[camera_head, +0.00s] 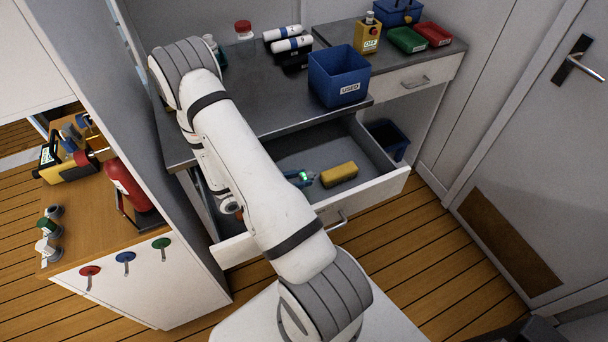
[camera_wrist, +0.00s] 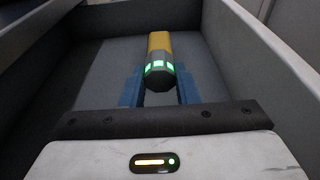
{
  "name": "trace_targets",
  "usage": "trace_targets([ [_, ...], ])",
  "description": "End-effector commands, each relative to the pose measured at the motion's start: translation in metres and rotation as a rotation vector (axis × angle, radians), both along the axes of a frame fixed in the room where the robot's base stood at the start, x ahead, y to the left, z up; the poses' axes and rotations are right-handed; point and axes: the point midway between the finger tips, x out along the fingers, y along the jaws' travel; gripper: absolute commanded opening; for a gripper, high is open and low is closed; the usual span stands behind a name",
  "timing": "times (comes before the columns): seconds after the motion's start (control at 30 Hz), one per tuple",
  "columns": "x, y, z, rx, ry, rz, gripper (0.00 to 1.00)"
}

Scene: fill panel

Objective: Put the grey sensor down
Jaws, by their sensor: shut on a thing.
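My gripper (camera_wrist: 158,88) has blue fingers, which stand on either side of the grey sensor (camera_wrist: 159,79), and it is shut on it. The sensor has a dark grey rounded end with green lights. In the head view my gripper (camera_head: 298,180) is inside the open drawer (camera_head: 376,188), partly hidden by my arm, and a green light of the sensor (camera_head: 305,176) shows at its tip. In the wrist view, yellow shows directly behind the sensor. I cannot tell whether the sensor touches the floor.
The drawer walls rise close on both sides. A blue bin marked USED (camera_head: 339,77) stands on the grey worktop (camera_head: 265,110) above. Green (camera_head: 407,39) and red (camera_head: 434,34) trays sit at the back right. The drawer floor left of the sensor is bare in the wrist view.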

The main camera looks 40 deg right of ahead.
Motion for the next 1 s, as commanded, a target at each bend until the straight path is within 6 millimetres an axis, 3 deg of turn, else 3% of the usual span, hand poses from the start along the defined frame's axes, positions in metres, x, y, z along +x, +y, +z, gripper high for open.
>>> trace_targets([
  [0.77,0.0,0.001,-0.012,0.0,-0.001,0.001,0.06],
  [0.8,0.0,0.001,-0.012,0.0,-0.001,0.001,0.31],
  [1.0,0.0,0.001,-0.012,0.0,-0.001,0.002,0.47],
])
